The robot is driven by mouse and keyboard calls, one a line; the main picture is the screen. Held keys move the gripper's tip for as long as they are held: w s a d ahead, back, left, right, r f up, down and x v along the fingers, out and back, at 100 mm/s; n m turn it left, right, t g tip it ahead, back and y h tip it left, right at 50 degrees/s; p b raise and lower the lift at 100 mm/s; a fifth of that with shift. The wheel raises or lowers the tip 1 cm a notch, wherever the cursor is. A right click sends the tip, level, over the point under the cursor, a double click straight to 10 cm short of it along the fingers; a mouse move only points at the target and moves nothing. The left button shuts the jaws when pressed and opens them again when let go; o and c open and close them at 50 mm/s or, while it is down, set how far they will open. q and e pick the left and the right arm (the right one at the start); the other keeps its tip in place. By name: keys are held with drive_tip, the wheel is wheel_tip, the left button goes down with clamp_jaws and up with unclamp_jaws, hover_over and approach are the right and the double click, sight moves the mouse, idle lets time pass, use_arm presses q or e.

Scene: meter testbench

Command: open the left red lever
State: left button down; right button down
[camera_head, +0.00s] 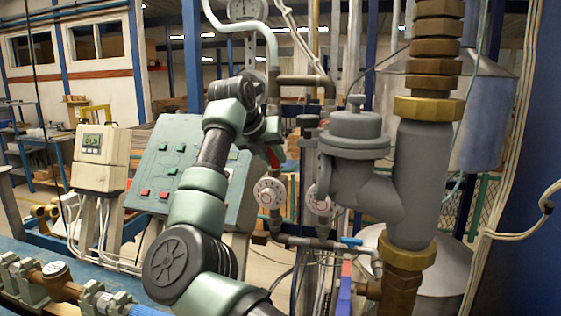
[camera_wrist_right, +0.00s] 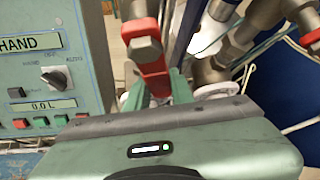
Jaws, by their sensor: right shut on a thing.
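The left red lever (camera_wrist_right: 148,52) hangs down from a pipe valve in the right wrist view, and its lower end lies between my right gripper's fingers (camera_wrist_right: 158,92). My right gripper is shut on the lever. In the head view my right arm reaches up the middle, and my right gripper (camera_head: 271,152) is at the pipes beside the control panel. Only a small bit of red shows there; the arm hides most of the lever. A second red lever (camera_wrist_right: 312,38) is at the right edge of the wrist view. My left gripper is not in view.
The sloped control panel (camera_head: 160,167) with buttons stands close to the left of my right gripper. Round meters (camera_head: 269,193) hang just below it. A large grey valve body (camera_head: 355,150) and a thick pipe (camera_head: 418,185) stand to the right.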

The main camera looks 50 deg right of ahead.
drive_tip(key=shift+w+a+m+t+y+b, duration=0.4)
drive_tip(key=shift+w+t+b, duration=0.15)
drive_tip(key=shift+w+t, duration=0.15)
drive_tip(key=shift+w, duration=0.1)
drive_tip(key=c, duration=1.5)
unclamp_jaws()
drive_tip(key=o, duration=0.3)
drive_tip(key=shift+w+f, duration=0.1)
